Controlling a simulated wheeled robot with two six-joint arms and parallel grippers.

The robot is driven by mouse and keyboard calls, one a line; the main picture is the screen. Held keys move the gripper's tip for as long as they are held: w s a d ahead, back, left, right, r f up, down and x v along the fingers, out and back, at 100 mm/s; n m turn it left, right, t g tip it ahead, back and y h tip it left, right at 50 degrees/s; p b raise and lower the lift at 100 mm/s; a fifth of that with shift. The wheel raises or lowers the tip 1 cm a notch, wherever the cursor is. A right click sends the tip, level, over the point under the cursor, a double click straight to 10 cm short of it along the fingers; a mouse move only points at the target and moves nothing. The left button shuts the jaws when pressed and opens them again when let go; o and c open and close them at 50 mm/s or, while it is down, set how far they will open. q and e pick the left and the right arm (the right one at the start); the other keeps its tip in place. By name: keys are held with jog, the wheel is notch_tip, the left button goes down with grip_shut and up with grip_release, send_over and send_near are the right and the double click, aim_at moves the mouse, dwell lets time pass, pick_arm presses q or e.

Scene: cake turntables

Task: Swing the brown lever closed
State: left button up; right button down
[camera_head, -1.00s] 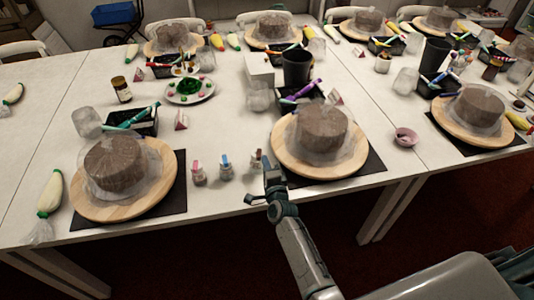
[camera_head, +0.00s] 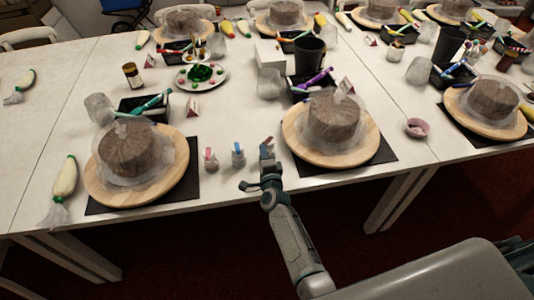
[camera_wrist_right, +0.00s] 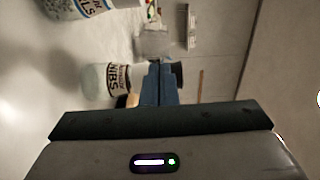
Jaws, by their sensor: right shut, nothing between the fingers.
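A small jar with a brown lever (camera_head: 266,145) stands at the table's front edge, right of two similar jars, and is mostly hidden by my right gripper (camera_head: 268,172). In the right wrist view a clear jar with a white band lettered "NIBS" (camera_wrist_right: 118,79) lies sideways in the picture behind the fingertips. A small tan piece (camera_wrist_right: 132,100), perhaps the brown lever, shows beside them. My right gripper (camera_wrist_right: 160,84) is shut and empty, close in front of the jar; I cannot tell whether it touches. My left gripper is not in view.
A pink-lever jar (camera_head: 209,158) and a blue-lever jar (camera_head: 238,154) stand just left. A round wooden board (camera_head: 300,143) with a wrapped brown cake is close on the right. Another wooden board (camera_head: 96,188) is at left. The table between the boards is otherwise fairly clear.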

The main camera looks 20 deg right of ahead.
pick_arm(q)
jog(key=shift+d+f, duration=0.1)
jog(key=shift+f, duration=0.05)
pick_arm(e)
jog(key=shift+w+a, duration=0.25)
jog(key=shift+a, duration=0.15)
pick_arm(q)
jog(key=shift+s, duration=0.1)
pick_arm(e)
jog(key=shift+f, duration=0.1)
